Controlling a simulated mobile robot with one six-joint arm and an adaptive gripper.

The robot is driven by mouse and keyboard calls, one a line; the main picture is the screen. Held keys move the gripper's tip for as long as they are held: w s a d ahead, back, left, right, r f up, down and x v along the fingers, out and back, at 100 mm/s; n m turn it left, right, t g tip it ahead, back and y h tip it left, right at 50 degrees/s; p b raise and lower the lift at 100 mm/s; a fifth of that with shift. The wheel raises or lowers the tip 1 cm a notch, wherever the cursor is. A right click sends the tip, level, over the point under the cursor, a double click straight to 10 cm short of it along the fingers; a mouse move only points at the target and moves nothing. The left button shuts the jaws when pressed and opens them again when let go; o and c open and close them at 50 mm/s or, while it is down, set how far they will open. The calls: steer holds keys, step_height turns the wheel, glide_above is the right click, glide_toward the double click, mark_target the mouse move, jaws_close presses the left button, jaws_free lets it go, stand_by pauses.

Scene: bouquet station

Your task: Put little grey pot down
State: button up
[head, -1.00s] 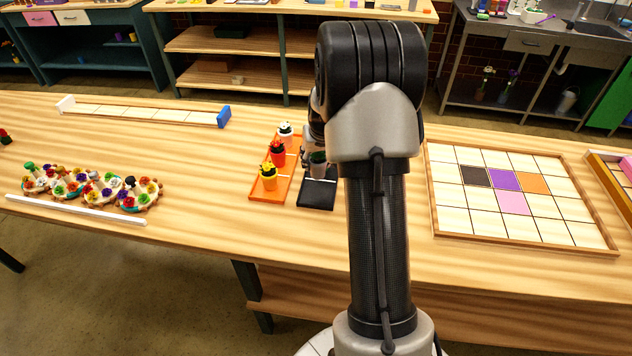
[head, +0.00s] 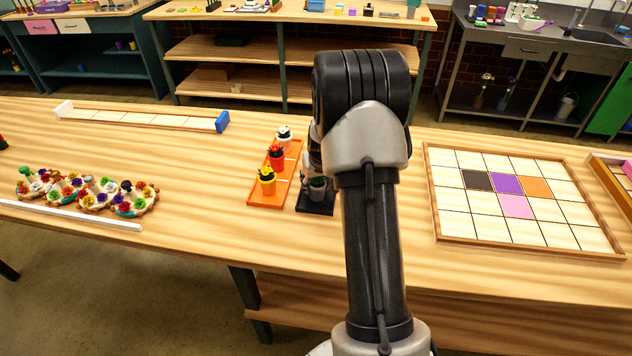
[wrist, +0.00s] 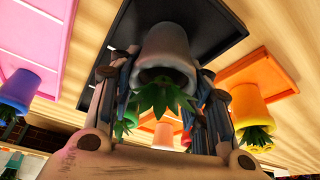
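The little grey pot (head: 318,188) is at the black tray (head: 303,208), with green leaves at its top. In the wrist view the grey pot (wrist: 166,45) appears upside down, between the two fingers of my gripper (wrist: 166,85), which look closed against its sides near the rim. The black tray (wrist: 118,50) lies right behind the pot's base. Whether the base touches the tray or hangs just above it, I cannot tell. My arm hides part of the tray and most of the gripper in the head view.
A framed grid board (head: 470,220) lies to the right. Flower-filled wooden pieces (head: 90,192) and a white strip (head: 70,214) are at the far left.

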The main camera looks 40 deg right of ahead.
steer(key=o, duration=0.5)
steer(key=shift+r, duration=0.1)
steer(key=shift+r+p, duration=0.35)
steer(key=p+v, duration=0.3)
steer(key=v, duration=0.8)
steer(key=s+a+r+n, duration=0.2)
steer(key=s+a+r, duration=0.1)
steer(key=a+r, duration=0.8)
steer(key=s+a+r+n+y, duration=0.1)
steer(key=s+a+r, duration=0.1)
steer(key=s+a, duration=0.7)
steer(key=s+a+r+n+y, duration=0.1)
steer(key=s+a+r+n, duration=0.1)
steer(key=s+a, duration=0.8)
steer(key=s+r, duration=0.1)
steer(key=s, duration=0.2)
steer(key=shift+t, duration=0.3)
